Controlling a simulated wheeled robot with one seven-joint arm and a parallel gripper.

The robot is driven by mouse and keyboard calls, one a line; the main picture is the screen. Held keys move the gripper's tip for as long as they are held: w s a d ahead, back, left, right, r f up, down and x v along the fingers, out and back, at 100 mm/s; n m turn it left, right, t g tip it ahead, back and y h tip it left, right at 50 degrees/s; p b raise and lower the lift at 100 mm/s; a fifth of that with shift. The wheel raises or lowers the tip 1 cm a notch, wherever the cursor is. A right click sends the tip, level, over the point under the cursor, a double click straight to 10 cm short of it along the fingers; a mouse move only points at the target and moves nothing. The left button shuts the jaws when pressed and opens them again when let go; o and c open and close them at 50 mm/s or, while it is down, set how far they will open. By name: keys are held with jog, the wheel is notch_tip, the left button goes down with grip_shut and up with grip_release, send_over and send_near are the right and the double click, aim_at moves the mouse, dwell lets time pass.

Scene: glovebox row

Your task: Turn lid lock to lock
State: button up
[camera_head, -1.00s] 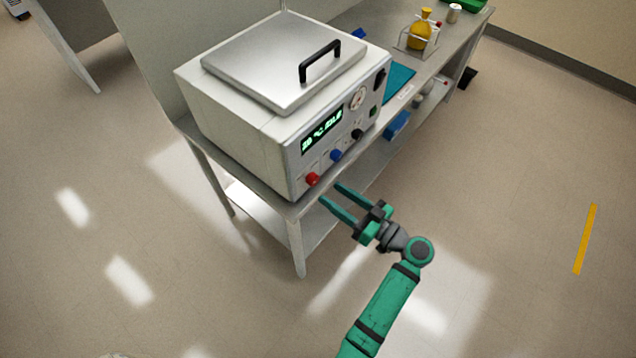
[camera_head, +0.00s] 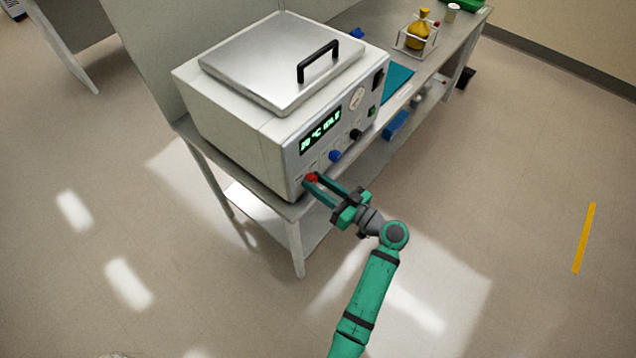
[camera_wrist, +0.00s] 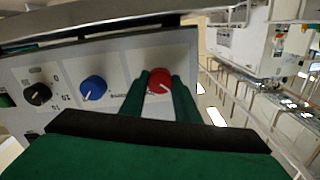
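The machine is a white box (camera_head: 235,130) with a metal lid (camera_head: 280,62) that is down and has a black handle. Its front panel holds a red knob (camera_head: 312,177), a blue knob (camera_head: 335,156) and a black knob (camera_head: 355,134). My gripper (camera_head: 312,182) reaches the red knob, with its green fingers on either side of it. In the wrist view the red knob (camera_wrist: 159,81) sits between the two fingertips, with a white pointer mark on it. The blue knob (camera_wrist: 93,88) is beside it. I cannot tell whether the fingers touch the red knob. The labels are too small to read.
The machine stands on a grey bench (camera_head: 180,122) with a lower shelf. A teal mat (camera_head: 396,78) and a yellow flask (camera_head: 418,32) in a rack are farther along. The floor in front is clear.

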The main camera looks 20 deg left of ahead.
jog(key=shift+m, duration=0.4)
jog(key=m, duration=0.3)
jog(key=shift+m, duration=0.4)
jog(key=m, duration=0.4)
jog(key=shift+s, duration=0.1)
jog(key=m, duration=0.6)
jog(key=shift+m, duration=1.5)
jog(key=shift+d+m, duration=0.1)
jog(key=shift+m, duration=0.2)
jog(key=o, duration=1.1)
jog(key=shift+c, duration=0.2)
